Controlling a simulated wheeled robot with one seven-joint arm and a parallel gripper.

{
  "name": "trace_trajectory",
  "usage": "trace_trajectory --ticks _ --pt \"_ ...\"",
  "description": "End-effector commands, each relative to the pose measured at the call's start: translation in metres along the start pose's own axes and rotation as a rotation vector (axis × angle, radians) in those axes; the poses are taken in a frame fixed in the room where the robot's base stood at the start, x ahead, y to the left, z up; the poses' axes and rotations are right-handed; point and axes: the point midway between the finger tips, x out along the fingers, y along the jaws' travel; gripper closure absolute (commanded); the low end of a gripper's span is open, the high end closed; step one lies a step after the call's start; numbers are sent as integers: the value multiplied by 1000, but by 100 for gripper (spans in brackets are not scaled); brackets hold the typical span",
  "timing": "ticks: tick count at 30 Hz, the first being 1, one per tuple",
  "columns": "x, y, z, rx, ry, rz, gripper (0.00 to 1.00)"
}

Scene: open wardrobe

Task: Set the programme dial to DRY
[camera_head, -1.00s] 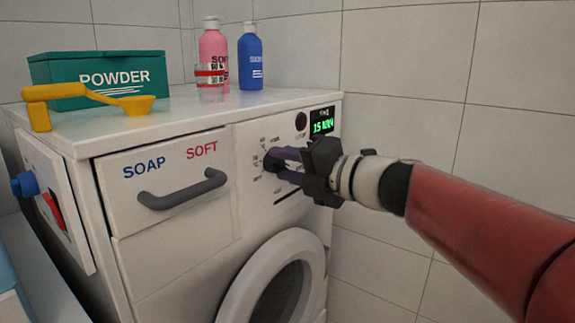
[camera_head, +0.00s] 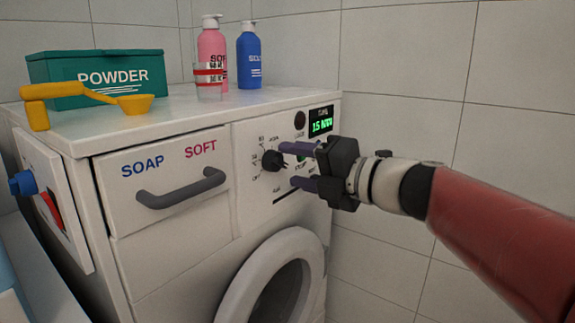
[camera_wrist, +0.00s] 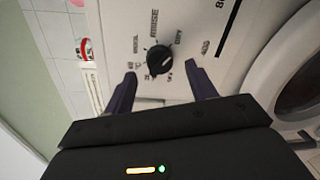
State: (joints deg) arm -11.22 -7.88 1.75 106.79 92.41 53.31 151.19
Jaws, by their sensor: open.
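The programme dial (camera_head: 272,160) is a black round knob on the washing machine's white front panel, ringed by small printed labels. In the wrist view the dial (camera_wrist: 160,60) shows between my fingertips, with labels around it; one at its upper right seems to read DRY. I cannot tell surely which label its pointer marks. My gripper (camera_head: 288,165) is open and empty, its two purple fingers spread to the right of the dial, apart from it. In the wrist view my gripper (camera_wrist: 160,72) has one finger on each side of the dial.
A lit green display (camera_head: 321,121) and a dark round button (camera_head: 300,120) sit above the fingers. The drawer handle (camera_head: 182,188) is to the left, the round door (camera_head: 232,300) below. A powder box (camera_head: 110,75), scoop and bottles stand on top.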

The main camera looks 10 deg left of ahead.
Motion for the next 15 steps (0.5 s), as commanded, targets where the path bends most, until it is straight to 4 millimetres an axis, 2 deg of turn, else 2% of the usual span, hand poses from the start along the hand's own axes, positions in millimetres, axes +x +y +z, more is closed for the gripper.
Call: trace_trajectory --ticks 3,7,15 --pt "-22 0 0 -1 -4 -1 44" --pt "-39 -1 0 -1 -1 -1 44" --pt "-48 -1 0 -1 1 -1 44"
